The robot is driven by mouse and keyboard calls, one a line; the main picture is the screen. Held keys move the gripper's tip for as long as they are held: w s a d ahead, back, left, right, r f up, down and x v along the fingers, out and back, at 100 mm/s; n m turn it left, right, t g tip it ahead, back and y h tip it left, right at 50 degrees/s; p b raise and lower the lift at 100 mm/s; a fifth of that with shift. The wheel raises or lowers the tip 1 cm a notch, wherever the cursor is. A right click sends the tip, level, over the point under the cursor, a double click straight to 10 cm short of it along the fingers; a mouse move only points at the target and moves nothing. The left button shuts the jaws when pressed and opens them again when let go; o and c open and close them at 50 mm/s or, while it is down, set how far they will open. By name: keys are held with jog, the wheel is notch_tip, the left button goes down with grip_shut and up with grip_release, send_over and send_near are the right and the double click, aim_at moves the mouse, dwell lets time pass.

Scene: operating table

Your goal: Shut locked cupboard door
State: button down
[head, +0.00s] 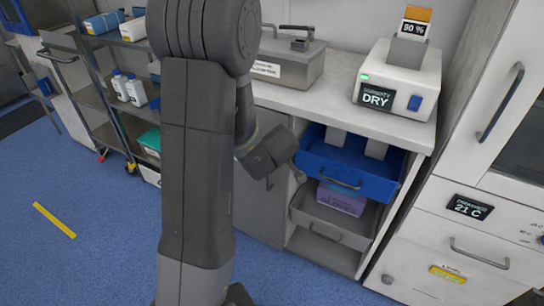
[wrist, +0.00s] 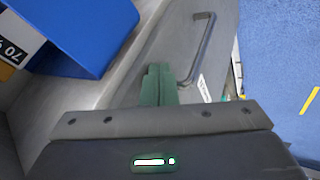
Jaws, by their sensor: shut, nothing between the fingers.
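In the wrist view the grey door panel (wrist: 165,45) carries a dark bar handle (wrist: 203,48) and a small white label (wrist: 203,88).
A blue drawer (head: 343,176) is pulled out right of my gripper; it also shows close by in the wrist view (wrist: 85,35). A grey drawer (head: 325,228) with a purple box (head: 341,199) is below. Blue floor (head: 90,240) is clear at front left.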

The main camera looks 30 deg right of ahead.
jog(key=shift+w+d+r+p, duration=0.1)
jog(key=shift+w+d+p, duration=0.1)
jog(key=shift+d+p, duration=0.25)
jog(key=shift+w+d+r+p, duration=0.15)
jog(key=shift+d+p, duration=0.1)
jog(key=shift+d, duration=0.35)
jog(key=shift+d+f, duration=0.1)
